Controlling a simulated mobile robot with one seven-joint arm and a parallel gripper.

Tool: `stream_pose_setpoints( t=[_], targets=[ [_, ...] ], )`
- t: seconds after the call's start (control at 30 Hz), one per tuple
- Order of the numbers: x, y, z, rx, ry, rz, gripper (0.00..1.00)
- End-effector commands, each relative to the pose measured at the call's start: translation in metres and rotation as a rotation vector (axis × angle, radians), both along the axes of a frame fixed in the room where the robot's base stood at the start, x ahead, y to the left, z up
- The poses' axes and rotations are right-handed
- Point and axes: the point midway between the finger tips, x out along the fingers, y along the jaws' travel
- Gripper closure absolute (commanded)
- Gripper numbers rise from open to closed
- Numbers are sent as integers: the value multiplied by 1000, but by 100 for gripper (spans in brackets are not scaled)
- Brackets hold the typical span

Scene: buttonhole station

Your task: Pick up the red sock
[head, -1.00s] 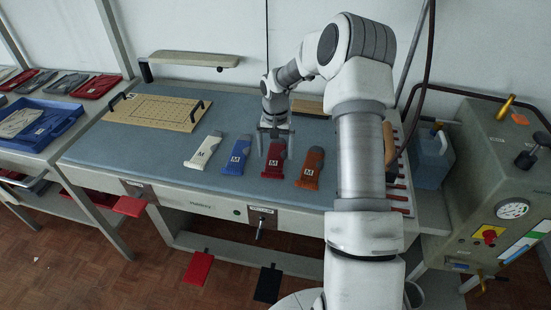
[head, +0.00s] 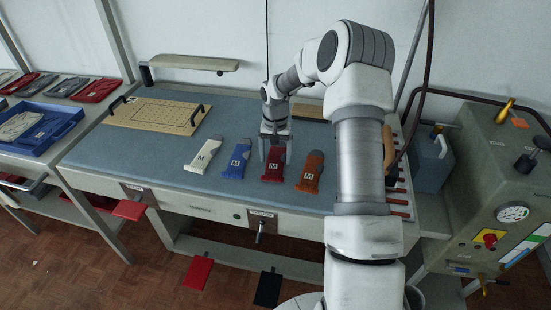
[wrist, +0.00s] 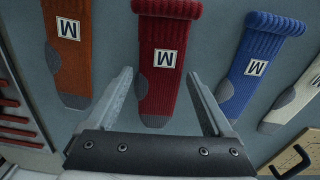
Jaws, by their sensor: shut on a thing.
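The red sock (head: 272,170) lies flat on the blue-grey table top, between a blue sock (head: 237,160) and an orange-brown sock (head: 311,172). In the wrist view the red sock (wrist: 159,92) has a ribbed cuff at the top, a white M label and a grey patch near its lower end. My gripper (head: 275,148) is down at the sock's far end. The sock still looks flat on the table; the exact contact is hard to see.
A white sock (head: 204,156) lies left of the blue one. A tan board (head: 150,113) with dark handles lies at the back left. A blue tray (head: 62,128) sits on the left bench. A grey machine with a gauge (head: 512,213) stands at the right.

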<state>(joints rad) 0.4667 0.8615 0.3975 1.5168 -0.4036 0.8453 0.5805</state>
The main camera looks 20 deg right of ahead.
Motion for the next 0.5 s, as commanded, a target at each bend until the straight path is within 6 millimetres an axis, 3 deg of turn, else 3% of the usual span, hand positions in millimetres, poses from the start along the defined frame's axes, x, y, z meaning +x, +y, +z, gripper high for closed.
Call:
stream_pose_setpoints(
  t=[0.27,0.5],
  targets=[
    [1,0,38,-3,-5,0,66],
    [-29,-45,69,-3,-2,-5,66]
  ],
)
